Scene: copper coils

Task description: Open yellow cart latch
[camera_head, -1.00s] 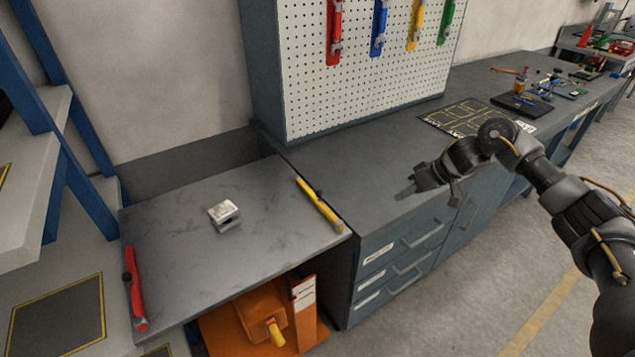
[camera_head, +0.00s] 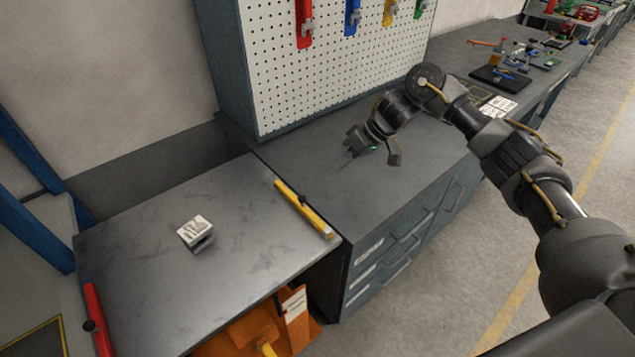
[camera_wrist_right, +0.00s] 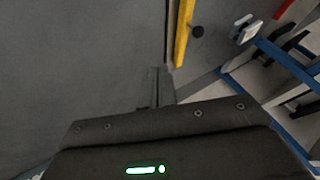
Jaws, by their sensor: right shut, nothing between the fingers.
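The yellow latch (camera_head: 303,209) is a long yellow bar with a dark knob, lying along the right edge of the grey cart top (camera_head: 140,265). In the right wrist view the yellow latch (camera_wrist_right: 183,35) stands at the upper middle, with its dark knob beside it. My right gripper (camera_head: 350,153) is shut and empty above the grey workbench, up and to the right of the yellow latch and apart from it. In the right wrist view its fingers (camera_wrist_right: 155,88) point toward the latch's near end. My left gripper is not in view.
A red latch (camera_head: 96,318) lies along the cart's left edge. A small pale metal block (camera_head: 195,232) sits on the cart top. An orange unit (camera_head: 245,335) is under it. The workbench (camera_head: 330,180) adjoins on the right, with a pegboard (camera_head: 290,75) behind.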

